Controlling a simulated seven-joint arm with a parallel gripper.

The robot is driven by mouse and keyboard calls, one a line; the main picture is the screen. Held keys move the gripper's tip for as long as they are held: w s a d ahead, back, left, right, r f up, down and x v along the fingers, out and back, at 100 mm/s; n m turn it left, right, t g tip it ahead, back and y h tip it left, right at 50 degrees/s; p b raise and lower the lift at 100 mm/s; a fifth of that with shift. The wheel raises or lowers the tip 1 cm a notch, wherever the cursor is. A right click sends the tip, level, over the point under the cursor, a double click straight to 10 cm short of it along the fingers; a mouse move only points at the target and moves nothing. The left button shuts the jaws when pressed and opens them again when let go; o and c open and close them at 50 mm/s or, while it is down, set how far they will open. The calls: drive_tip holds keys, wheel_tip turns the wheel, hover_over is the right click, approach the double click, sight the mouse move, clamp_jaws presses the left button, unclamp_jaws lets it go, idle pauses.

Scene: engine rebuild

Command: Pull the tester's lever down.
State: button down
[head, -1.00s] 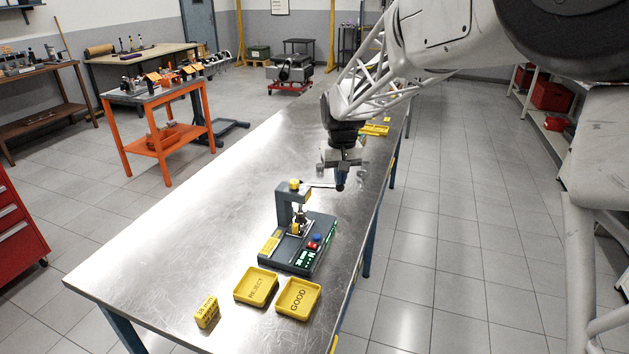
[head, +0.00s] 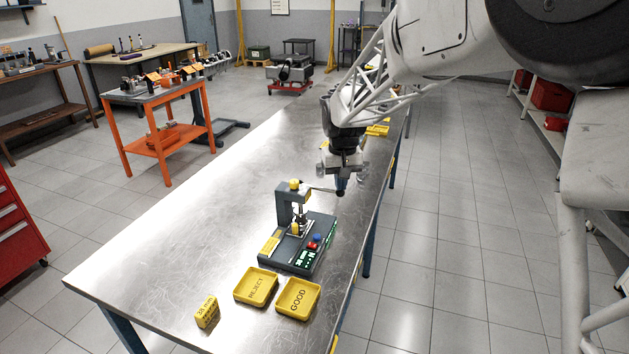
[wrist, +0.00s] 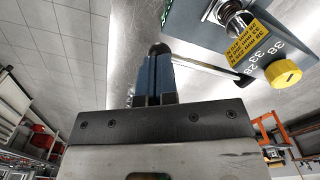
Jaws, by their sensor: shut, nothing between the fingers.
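The tester (head: 300,240) stands on the steel table, a grey base with a column, a yellow knob on top and coloured buttons. Its thin lever (head: 322,189) sticks out to the right from the column head, close to level. In the wrist view the lever (wrist: 205,67) runs from the tester head, beside a yellow knob (wrist: 283,73), to a dark round end (wrist: 158,48) at my fingertips. My gripper (head: 341,189) is shut and empty, pointing down over the lever's outer end. Whether the fingertips touch it I cannot tell.
Yellow REJECT (head: 256,287) and GOOD (head: 297,298) trays sit in front of the tester. A yellow block marked with a size (head: 207,312) stands left of them. The steel table (head: 190,235) is bare to the tester's left.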

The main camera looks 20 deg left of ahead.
drive_tip(key=shift+f, duration=0.85)
drive_tip(key=shift+r, duration=0.15)
wheel_tip(320, 180, up, 10)
drive_tip(key=shift+a, duration=0.35)
idle(1.4)
drive_tip(key=shift+d, duration=0.1)
idle(0.4)
